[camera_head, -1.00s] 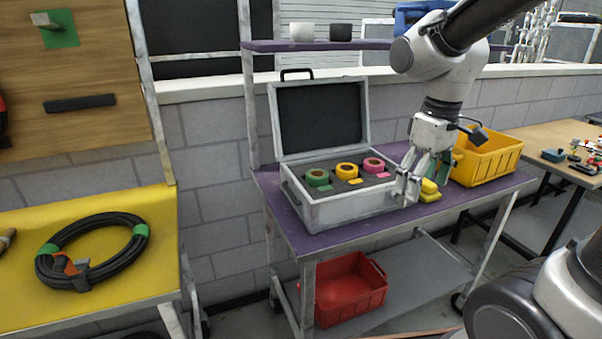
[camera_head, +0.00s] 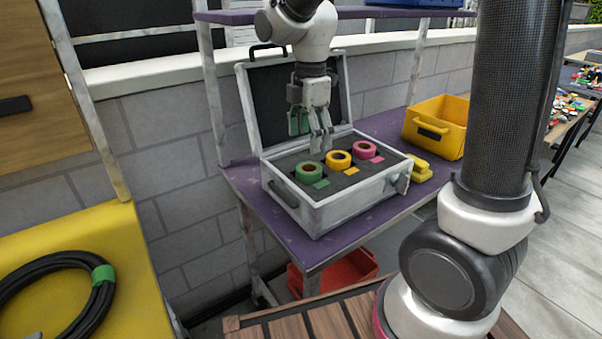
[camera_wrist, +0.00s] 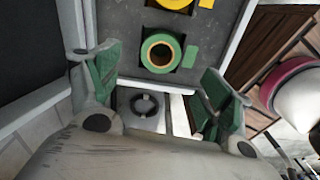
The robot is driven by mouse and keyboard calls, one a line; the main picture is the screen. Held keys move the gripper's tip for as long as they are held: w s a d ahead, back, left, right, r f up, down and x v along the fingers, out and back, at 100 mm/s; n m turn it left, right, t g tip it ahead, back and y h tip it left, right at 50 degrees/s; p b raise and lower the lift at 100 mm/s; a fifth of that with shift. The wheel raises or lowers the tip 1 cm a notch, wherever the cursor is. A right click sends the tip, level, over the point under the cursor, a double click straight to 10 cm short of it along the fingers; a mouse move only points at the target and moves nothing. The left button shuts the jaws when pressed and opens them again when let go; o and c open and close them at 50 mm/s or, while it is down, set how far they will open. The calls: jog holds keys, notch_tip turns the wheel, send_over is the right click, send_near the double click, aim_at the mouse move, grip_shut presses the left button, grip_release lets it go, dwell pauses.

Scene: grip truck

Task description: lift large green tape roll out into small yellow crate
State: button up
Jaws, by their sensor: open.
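The green tape roll (camera_head: 309,171) sits in a slot of the dark foam in the open grey case (camera_head: 335,211), at its left end. It also shows in the wrist view (camera_wrist: 161,53), ahead of the spread fingers. My gripper (camera_head: 320,143) hangs over the back of the case, above and behind the rolls. In the wrist view its green-padded fingers (camera_wrist: 158,95) are wide apart with no roll between them. The yellow crate (camera_head: 436,126) stands on the purple table to the right of the case.
A yellow tape roll (camera_head: 338,160) and a pink tape roll (camera_head: 363,150) sit beside the green one. The raised lid (camera_head: 256,107) stands close behind my gripper. A yellow object (camera_head: 423,167) lies between case and crate. A shelf (camera_head: 231,16) runs above.

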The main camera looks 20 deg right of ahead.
aim_at(309, 176)
jog(key=shift+n, duration=0.7)
jog(key=f, duration=0.5)
jog(key=d+f, duration=0.1)
jog(key=f, duration=0.2)
jog(key=shift+w, duration=0.1)
jog(key=shift+r, duration=0.1)
jog(key=c, duration=1.1)
